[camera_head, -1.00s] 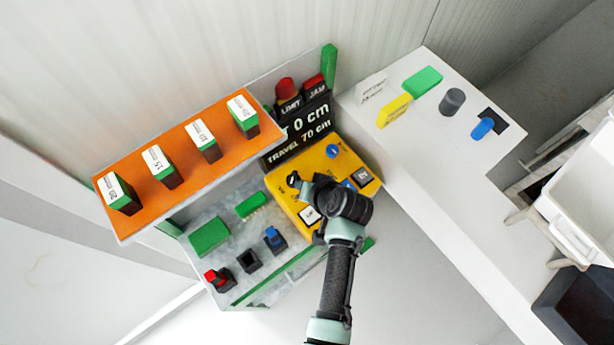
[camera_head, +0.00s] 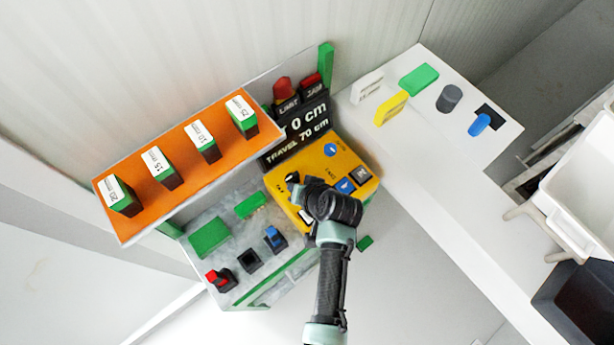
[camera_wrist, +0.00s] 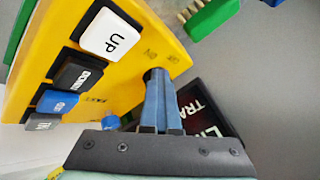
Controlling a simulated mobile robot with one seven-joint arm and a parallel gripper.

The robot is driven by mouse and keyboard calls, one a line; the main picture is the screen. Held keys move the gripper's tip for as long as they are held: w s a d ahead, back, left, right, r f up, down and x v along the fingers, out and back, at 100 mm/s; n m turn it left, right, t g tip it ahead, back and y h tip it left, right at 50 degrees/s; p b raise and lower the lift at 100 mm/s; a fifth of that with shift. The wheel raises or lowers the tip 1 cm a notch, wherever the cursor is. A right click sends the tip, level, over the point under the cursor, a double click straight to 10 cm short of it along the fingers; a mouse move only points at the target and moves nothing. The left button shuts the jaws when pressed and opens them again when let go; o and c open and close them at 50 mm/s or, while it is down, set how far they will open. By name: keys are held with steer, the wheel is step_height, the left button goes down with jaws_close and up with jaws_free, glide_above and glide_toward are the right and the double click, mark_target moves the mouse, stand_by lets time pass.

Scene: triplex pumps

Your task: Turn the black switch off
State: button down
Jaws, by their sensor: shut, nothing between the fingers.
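The black switch (camera_head: 292,177) sits on the far left side of the yellow control panel (camera_head: 345,165) in the head view. In the wrist view, a dark piece that looks like the switch (camera_wrist: 153,74) is at my fingertips, beside small printed labels on the panel (camera_wrist: 70,35). My gripper (camera_head: 297,188) is shut and empty, with its blue fingers (camera_wrist: 157,88) pointing at the switch. The fingertips are at or very close to the switch; I cannot tell whether they touch it. The fingers partly hide it, so its exact tilt is unclear.
The white UP button (camera_wrist: 110,34) and the dark DOWN button (camera_wrist: 78,75) lie left of my fingers. A dark display (camera_head: 297,130) stands behind the panel. An orange shelf (camera_head: 180,185) with green-and-black blocks is at left. A white counter (camera_head: 430,190) extends right.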

steer(key=shift+a, duration=0.4)
steer(key=shift+w, duration=0.1)
